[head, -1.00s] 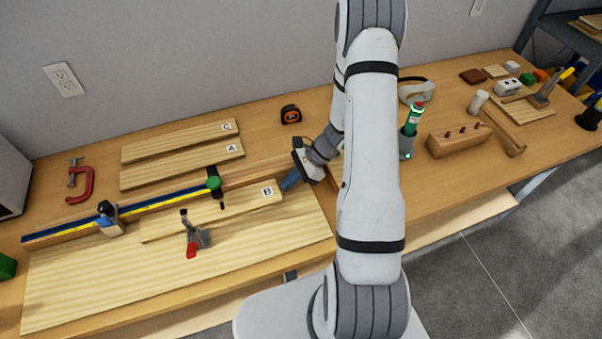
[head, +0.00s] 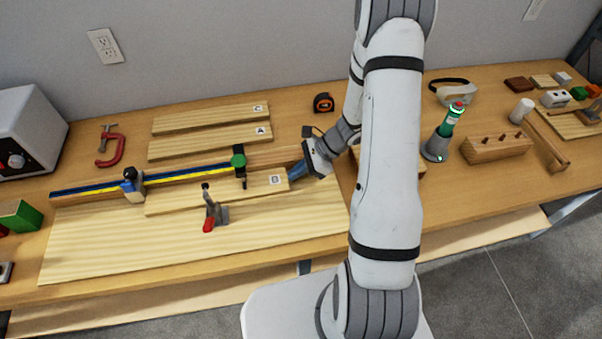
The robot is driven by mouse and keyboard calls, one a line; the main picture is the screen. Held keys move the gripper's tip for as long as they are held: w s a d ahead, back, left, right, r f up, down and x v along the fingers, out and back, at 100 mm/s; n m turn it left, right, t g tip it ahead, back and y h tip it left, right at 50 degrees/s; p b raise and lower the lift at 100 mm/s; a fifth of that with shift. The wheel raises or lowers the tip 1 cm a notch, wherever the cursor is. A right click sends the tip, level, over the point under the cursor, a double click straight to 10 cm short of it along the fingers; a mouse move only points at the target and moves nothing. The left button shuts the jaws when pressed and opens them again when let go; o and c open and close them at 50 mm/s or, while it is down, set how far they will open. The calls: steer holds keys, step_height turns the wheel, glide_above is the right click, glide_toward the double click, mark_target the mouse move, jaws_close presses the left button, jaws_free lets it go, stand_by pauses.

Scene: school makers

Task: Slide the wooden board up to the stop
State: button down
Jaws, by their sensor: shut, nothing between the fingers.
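The wooden board marked B (head: 235,192) lies flat on a wide pale base board (head: 120,240), along the fence with the blue and yellow rule (head: 190,174). The stop, a blue block with a dark knob (head: 133,187), sits on the fence by the board's left end. That end looks very close to the stop; I cannot tell whether they touch. My gripper (head: 295,172) is shut and empty, its blue fingertips low at the board's right end, seemingly against it.
A green-knobbed clamp (head: 239,162) reaches over the board from the fence. A red-handled toggle clamp (head: 212,212) stands at its front edge. Boards A (head: 205,142) and C (head: 205,119) lie behind.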

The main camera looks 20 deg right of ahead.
steer(key=shift+a, duration=0.3)
steer(key=shift+s, duration=0.1)
steer(key=shift+d, duration=0.2)
steer(key=d, duration=0.4)
steer(key=shift+d+r, duration=0.15)
steer(key=shift+d, duration=0.1)
steer(key=v, duration=1)
steer(key=s+a+r+n+t+h, duration=0.1)
steer(key=s+a+r+n+h, duration=0.3)
steer(key=s+r+n, duration=0.4)
steer(key=s+a+r+n+t+h, duration=0.1)
steer(key=s+a+r+n+h, duration=0.4)
steer(key=s+r+n, duration=0.3)
step_height(320, 180, up, 4)
steer(key=n, duration=0.2)
steer(key=shift+a+n+b, duration=0.35)
steer(key=shift+a+n, duration=0.05)
